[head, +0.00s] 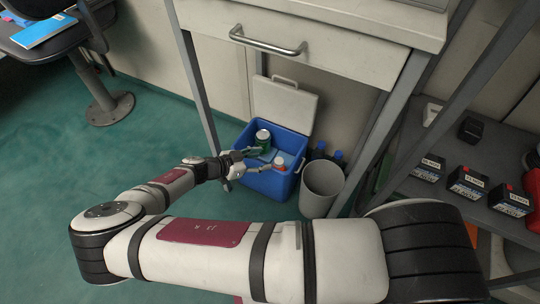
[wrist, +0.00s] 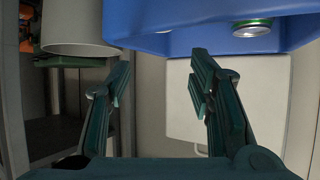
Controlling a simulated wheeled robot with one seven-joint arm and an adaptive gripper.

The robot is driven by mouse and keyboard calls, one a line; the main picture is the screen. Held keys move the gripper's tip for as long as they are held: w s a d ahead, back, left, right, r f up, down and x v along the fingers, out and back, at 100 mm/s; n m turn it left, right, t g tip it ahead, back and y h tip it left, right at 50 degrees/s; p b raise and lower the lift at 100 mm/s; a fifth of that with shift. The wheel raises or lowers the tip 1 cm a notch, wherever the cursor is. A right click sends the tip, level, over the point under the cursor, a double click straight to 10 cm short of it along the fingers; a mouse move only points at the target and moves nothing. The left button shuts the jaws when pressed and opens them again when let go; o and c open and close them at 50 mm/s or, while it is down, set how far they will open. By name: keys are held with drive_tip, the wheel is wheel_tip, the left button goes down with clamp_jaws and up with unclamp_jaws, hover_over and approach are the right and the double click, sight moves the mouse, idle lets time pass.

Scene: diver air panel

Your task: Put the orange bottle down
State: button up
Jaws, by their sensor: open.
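The orange bottle (head: 279,164), with a pale cap, is in the blue cooler (head: 262,184), near its right side; only its upper part shows. My gripper (head: 262,160) is at the cooler's front left, fingers pointing toward the bottle. In the head view one finger seems to reach close to the bottle; I cannot tell whether they touch. In the wrist view my gripper (wrist: 150,85) is open with nothing between its fingers. The bottle does not show there. The cooler (wrist: 180,40) fills the top of that view.
A green can (head: 263,138) stands in the cooler, whose white lid (head: 285,105) is open behind. A grey bin (head: 322,190) stands right of it, with dark bottles (head: 320,150) behind. A drawer bench (head: 300,45) overhangs. A shelf with boxes (head: 467,184) is at right.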

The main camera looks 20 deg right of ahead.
drive_tip(key=p+v, duration=0.1)
drive_tip(key=v, duration=0.3)
drive_tip(key=shift+s+a+r, duration=0.1)
drive_tip(key=shift+a+r, duration=0.1)
drive_tip(key=shift+a, duration=0.15)
